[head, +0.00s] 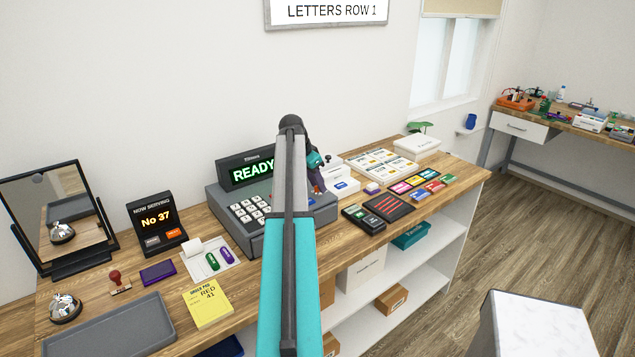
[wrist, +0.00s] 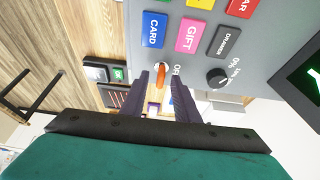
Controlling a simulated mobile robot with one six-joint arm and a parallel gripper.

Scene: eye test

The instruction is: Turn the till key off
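The grey till (head: 258,190) stands on the wooden counter in the head view, and its display (head: 253,172) reads READY in green. Its right part is hidden behind my arm. In the wrist view the till panel (wrist: 258,52) fills the upper right. A small orange key (wrist: 160,72) sticks out of it, with a label starting "OF" just right of it, partly hidden by a finger. My gripper (wrist: 161,80) is open, one dark finger on each side of the key, with gaps showing. In the head view my gripper (head: 318,184) is at the till's right side.
A black knob (wrist: 217,77) is on the panel right of the key. Blue CARD (wrist: 154,29), pink GIFT (wrist: 190,36) and black DRAWER (wrist: 226,40) buttons sit close by. A card reader (head: 363,218) stands on the counter right of the till.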

